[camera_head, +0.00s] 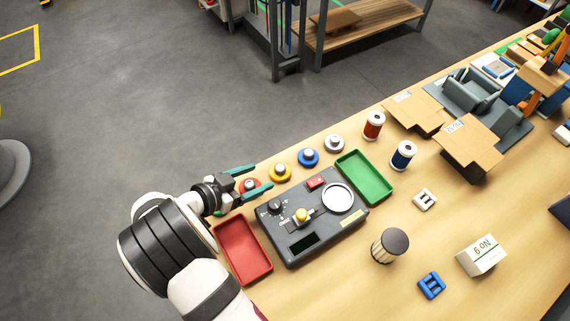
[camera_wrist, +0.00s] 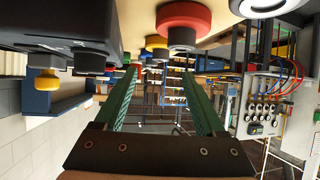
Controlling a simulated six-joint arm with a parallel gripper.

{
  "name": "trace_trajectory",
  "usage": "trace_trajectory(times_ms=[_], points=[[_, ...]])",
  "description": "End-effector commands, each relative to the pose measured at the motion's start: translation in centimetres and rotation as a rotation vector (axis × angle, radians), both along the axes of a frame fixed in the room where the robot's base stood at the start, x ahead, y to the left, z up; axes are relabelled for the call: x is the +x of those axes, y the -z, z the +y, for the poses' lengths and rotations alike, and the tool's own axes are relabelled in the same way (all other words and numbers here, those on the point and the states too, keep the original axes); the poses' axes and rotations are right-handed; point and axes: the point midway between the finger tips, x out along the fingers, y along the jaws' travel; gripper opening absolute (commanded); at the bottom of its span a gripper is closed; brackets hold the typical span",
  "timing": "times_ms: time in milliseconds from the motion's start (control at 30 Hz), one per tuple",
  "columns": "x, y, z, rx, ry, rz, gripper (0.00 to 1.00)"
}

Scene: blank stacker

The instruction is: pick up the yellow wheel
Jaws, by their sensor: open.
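The yellow wheel (camera_head: 280,173) lies on the wooden table in a row of coloured wheels, with a grey hub on top. My gripper (camera_head: 263,177) is open, with two green fingers pointing at it from the left. The red wheel (camera_head: 250,185) shows between the fingers in the head view, partly covered by them. In the wrist view the picture is upside down; the fingers (camera_wrist: 160,72) are apart with nothing held. There the red wheel (camera_wrist: 184,17) is large at the top, and the yellow wheel (camera_wrist: 156,42) is small behind it.
A blue wheel (camera_head: 308,157) and a grey wheel (camera_head: 334,143) continue the row. A dark grey device (camera_head: 327,227) with a yellow knob stands in front. A red tray (camera_head: 261,270) and a green tray (camera_head: 372,188) flank it. The table edge runs close behind the wheels.

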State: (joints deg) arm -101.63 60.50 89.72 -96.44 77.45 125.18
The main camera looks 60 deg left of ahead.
Motion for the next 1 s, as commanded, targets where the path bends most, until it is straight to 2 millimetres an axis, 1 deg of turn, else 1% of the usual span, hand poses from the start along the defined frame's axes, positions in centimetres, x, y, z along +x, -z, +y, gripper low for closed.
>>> trace_trajectory(times_ms=[33, 167, 300, 400, 500, 667, 767, 800, 867, 1000], points=[[0.9, 0.5, 0.1, -0.002, 0.001, 0.0, 0.72], [2.2, 1.2, 0.4, 0.0, 0.002, 0.001, 0.72], [4.8, 2.4, 1.0, -0.002, 0.003, 0.001, 0.72], [6.2, 3.1, 1.3, -0.002, 0.003, 0.001, 0.72], [6.7, 3.4, 1.5, -0.002, 0.0, 0.001, 0.72], [6.7, 3.4, 1.5, -0.001, 0.0, 0.001, 0.72], [6.7, 3.4, 1.5, -0.002, 0.0, 0.001, 0.56], [6.6, 3.4, 1.5, -0.002, 0.0, 0.001, 0.49], [6.6, 3.4, 1.5, -0.002, 0.0, 0.001, 0.38], [6.6, 3.4, 1.5, -0.002, 0.0, 0.001, 0.13]])
